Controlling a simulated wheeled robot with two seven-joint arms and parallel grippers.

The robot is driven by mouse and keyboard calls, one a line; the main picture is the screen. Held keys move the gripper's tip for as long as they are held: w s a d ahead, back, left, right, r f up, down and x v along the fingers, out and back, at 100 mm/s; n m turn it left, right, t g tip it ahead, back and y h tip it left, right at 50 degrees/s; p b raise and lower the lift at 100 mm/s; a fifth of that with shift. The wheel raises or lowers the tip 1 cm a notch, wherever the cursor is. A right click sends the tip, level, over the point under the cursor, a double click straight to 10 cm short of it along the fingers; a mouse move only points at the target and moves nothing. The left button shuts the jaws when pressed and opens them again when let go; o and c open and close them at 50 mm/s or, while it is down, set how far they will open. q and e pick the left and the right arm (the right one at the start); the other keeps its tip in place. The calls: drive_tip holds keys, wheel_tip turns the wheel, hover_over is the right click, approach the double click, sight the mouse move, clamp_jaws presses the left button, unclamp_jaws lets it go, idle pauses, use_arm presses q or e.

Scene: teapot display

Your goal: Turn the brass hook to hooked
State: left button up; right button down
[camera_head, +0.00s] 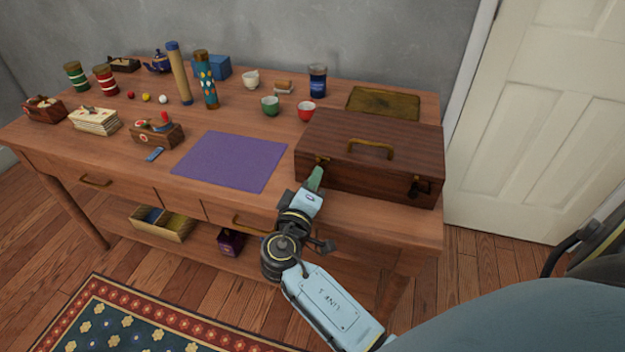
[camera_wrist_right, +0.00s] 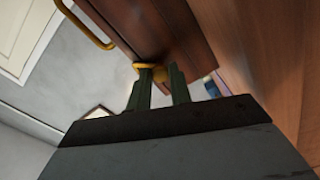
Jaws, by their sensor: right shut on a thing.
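A dark wooden case (camera_head: 365,178) with a brass carrying handle (camera_head: 370,149) stands closed at the right front of the table. The brass hook (camera_wrist_right: 150,67) is on the case's front, in the right wrist view; in the head view (camera_head: 322,160) it is small, at the front's left part. My right gripper (camera_head: 316,178) reaches up to it from the front. In the wrist view its green fingers (camera_wrist_right: 160,86) are shut on the hook, with its curved brass end showing beyond the tips. Whether the hook is engaged is too small to tell. My left gripper is not in view.
A second latch (camera_head: 419,187) is at the right of the case's front. A purple mat (camera_head: 230,160) lies bare to the left. Cups, tins and a brown tray (camera_head: 383,103) stand behind. Drawer handles (camera_head: 250,227) stick out below the table edge.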

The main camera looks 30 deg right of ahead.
drive_tip(key=c, duration=1.3)
unclamp_jaws()
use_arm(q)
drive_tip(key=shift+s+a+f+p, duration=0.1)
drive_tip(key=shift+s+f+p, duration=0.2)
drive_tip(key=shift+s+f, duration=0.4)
use_arm(e)
drive_tip(key=v, duration=1.3)
drive_tip(key=shift+s+a, duration=0.1)
drive_tip(key=shift+s, duration=0.05)
